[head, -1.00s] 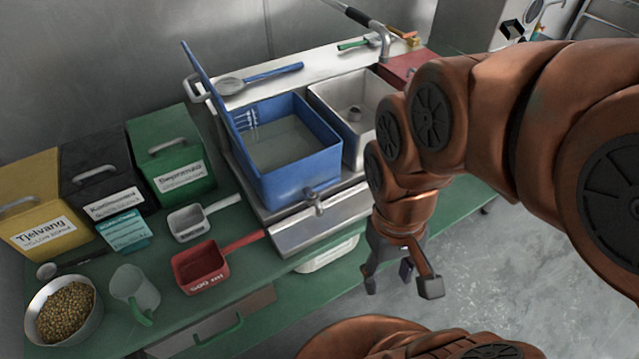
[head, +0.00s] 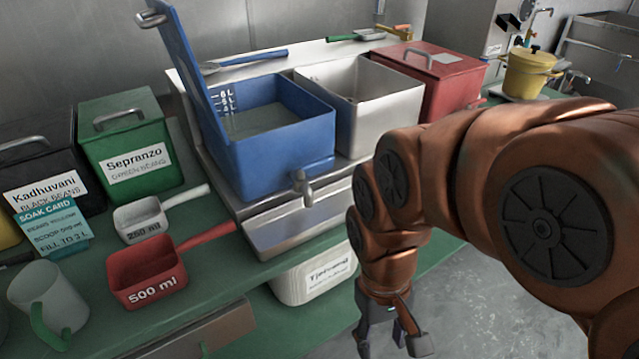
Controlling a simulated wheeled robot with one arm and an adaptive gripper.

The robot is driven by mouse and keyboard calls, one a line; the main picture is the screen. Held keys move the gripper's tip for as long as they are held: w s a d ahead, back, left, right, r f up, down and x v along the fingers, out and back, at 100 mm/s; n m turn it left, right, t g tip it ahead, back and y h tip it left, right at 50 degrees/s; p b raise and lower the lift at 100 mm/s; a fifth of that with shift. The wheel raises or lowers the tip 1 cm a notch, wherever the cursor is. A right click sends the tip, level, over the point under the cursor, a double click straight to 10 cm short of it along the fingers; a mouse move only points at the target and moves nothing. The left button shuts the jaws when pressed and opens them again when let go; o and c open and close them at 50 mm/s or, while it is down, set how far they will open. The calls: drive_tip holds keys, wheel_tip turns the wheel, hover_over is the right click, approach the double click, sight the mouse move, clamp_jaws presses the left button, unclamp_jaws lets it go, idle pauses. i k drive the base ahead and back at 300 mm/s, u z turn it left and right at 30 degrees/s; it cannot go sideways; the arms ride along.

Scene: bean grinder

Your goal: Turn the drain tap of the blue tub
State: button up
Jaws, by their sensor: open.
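The blue tub (head: 270,160) stands on the metal sink unit, with its blue lid tilted up at its left side. It holds some cloudy liquid, and litre marks show on its inner wall. The drain tap (head: 304,186) is a small grey metal fitting low on the tub's front wall, near its right corner. My gripper (head: 388,345) is open and empty, pointing down in front of the counter. It is to the right of the tap and lower in the picture, well apart from it.
A red scoop (head: 148,275) and a white scoop (head: 142,222) lie on the green counter at left. A metal tray (head: 290,228) juts out below the tap. A white bin (head: 312,278) sits on the lower shelf.

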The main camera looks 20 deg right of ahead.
sight(300, 173)
drive_tip(key=u, duration=0.5)
drive_tip(key=k, duration=1.2)
drive_tip(key=u, duration=1.1)
drive_tip(key=i, duration=0.9)
drive_tip(key=z, duration=0.55)
drive_tip(key=i, duration=0.9)
drive_tip(key=z, duration=0.7)
